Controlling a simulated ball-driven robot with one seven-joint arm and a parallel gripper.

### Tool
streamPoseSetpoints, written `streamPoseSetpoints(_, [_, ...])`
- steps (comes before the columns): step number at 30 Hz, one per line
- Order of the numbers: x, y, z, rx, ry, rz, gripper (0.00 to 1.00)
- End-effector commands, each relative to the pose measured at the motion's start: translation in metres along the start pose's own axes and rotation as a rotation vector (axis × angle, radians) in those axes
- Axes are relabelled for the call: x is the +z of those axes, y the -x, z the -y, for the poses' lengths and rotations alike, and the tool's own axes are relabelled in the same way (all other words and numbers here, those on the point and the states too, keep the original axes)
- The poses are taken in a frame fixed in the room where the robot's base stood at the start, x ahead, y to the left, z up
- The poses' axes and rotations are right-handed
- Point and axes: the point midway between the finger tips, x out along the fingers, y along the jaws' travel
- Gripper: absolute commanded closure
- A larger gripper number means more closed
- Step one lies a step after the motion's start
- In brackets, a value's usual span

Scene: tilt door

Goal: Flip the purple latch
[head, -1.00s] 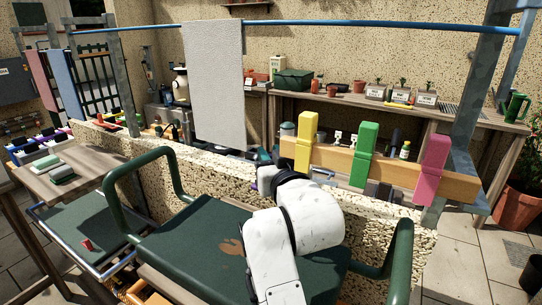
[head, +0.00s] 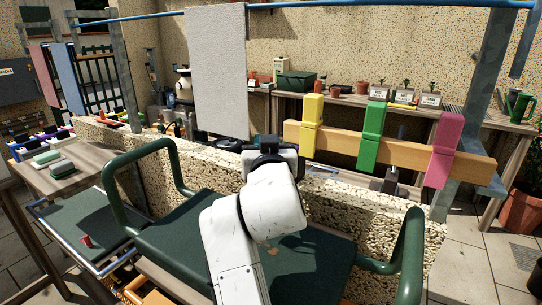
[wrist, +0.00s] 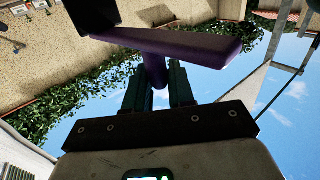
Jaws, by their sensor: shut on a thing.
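The purple latch (wrist: 195,43) shows in the wrist view as a wide flat bar with a short round purple stem below it. My gripper (wrist: 157,82) has its two dark green fingers on either side of that stem and is shut on it. A dark block covers the left part of the bar. In the head view my gripper (head: 270,148) is seen from behind, just above the speckled wall. There its fingers and the purple latch are hidden behind my wrist.
Yellow (head: 311,125), green (head: 371,135) and pink (head: 443,150) blocks sit on a wooden beam (head: 340,140) to the right. A green-railed seat (head: 180,235) stands below my arm, against the speckled wall (head: 380,215).

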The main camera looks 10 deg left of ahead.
Motion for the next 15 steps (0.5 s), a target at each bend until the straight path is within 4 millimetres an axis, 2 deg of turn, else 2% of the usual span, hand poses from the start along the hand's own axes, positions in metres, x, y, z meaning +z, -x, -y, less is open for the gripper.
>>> streamPoseSetpoints(2, [0.009,-0.004,0.002,0.04,-0.002,0.002,1.0])
streamPoseSetpoints(15, [0.004,-0.014,0.01,0.197,-0.002,0.002,1.0])
